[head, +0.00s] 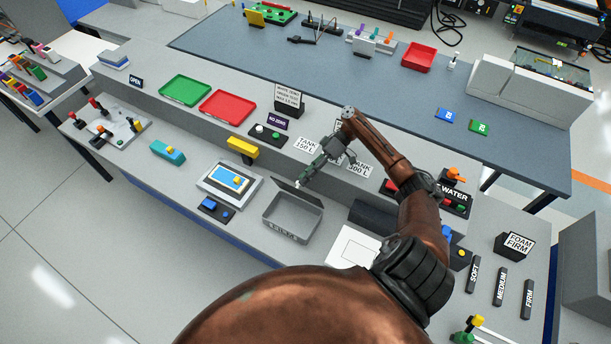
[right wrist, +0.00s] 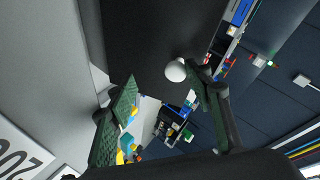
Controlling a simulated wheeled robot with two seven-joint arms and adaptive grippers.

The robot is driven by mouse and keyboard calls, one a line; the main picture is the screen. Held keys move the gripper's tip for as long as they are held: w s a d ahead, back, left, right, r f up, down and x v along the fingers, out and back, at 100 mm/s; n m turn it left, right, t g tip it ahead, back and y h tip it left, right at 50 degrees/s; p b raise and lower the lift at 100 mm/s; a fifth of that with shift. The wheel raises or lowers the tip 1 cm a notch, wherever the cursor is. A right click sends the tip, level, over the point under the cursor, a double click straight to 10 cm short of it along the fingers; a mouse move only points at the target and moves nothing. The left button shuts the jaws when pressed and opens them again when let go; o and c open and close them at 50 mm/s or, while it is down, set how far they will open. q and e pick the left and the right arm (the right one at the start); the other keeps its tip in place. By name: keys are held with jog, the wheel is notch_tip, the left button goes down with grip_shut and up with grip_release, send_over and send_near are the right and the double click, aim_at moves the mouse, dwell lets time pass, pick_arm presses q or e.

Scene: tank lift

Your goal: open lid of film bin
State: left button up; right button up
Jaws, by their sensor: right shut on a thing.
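The film bin (head: 291,222) is a grey box on the front bench, with lettering on its front wall too small to read surely. Its grey lid (head: 298,195) is tilted up along the back edge, so the inside of the bin shows. In the right wrist view the lid is a large dark panel (right wrist: 150,35) with a white round knob (right wrist: 175,70). My right gripper (head: 303,181) is at the lid and shut on its knob; the wrist view shows the knob against one fingertip. My left gripper is in neither view.
Left of the bin is a grey device with a blue screen (head: 229,180). A white sheet (head: 355,246) lies to its right. A red tray (head: 227,106), a green tray (head: 186,90) and tank signs (head: 306,145) stand behind. A black WATER panel (head: 452,202) is farther right.

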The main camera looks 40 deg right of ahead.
jog(key=shift+o, duration=0.3)
jog(key=shift+s+d+f, duration=0.15)
jog(key=shift+s+f, duration=0.1)
jog(key=shift+s, duration=0.05)
jog(key=shift+w+r, duration=0.1)
jog(key=v, duration=1.2)
jog(key=shift+r, duration=0.15)
